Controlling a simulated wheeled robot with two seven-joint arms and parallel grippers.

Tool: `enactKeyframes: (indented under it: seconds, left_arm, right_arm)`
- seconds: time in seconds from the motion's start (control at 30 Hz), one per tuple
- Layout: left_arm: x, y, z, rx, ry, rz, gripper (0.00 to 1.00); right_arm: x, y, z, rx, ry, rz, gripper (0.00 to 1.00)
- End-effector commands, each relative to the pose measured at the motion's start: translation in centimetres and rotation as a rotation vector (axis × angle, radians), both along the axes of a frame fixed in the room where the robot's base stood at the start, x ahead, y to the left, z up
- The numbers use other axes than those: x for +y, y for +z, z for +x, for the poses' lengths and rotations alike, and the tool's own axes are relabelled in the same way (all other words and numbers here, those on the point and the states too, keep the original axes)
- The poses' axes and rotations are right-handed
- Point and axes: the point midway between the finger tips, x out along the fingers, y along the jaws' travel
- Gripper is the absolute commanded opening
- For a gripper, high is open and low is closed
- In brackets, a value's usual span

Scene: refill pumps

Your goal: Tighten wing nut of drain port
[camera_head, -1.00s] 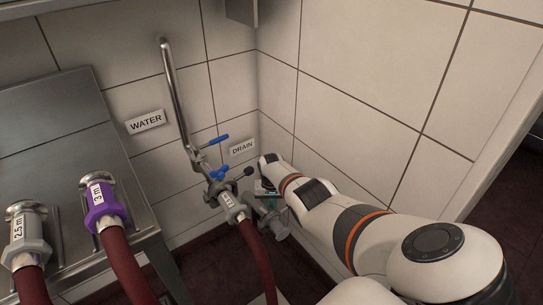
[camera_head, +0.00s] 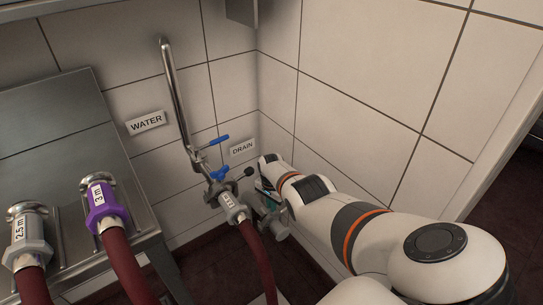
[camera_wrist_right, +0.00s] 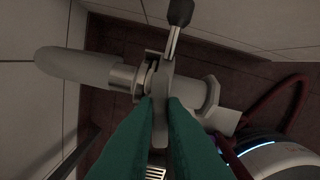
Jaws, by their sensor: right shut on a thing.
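The drain port (camera_head: 271,222) is a grey metal fitting low in the corner below the DRAIN label, partly hidden by my right arm. In the right wrist view, its pipe and clamp (camera_wrist_right: 122,77) run across the picture. The wing nut (camera_wrist_right: 160,125) shows as a grey piece between the teal fingers of my right gripper (camera_wrist_right: 163,108), which are shut on it. In the head view, the right gripper (camera_head: 265,186) is at the port, with its fingertips mostly hidden. My left gripper is in neither view.
A lever with a black knob (camera_wrist_right: 181,12) rises close to the fingers. A red hose with a grey coupling (camera_head: 233,207) hangs beside the port, below blue valve handles (camera_head: 219,140). Purple (camera_head: 102,206) and grey (camera_head: 28,242) hose couplings stand left. Tiled walls close the corner.

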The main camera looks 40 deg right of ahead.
Motion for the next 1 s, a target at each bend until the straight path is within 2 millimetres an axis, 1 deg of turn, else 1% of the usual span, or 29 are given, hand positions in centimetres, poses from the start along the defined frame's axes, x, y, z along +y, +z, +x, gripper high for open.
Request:
enactKeyframes:
  seconds: [0.53,0.57,0.6,0.67,1.0]
  left_arm:
    - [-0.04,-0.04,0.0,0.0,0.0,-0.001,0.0]
    - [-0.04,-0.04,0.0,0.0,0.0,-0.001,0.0]
    - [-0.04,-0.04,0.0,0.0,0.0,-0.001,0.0]
    - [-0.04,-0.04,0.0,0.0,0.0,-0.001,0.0]
    - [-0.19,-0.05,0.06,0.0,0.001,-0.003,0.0]
  right_arm:
    - [-0.07,0.09,0.1,-0.004,-0.024,-0.002,0.0]
    - [-0.07,0.09,0.1,-0.004,-0.024,-0.002,0.16]
    - [-0.07,0.09,0.1,-0.004,-0.024,-0.002,0.22]
    - [-0.06,0.08,0.09,-0.003,-0.024,-0.002,0.32]
    - [-0.03,0.02,0.02,-0.001,-0.011,-0.001,0.33]
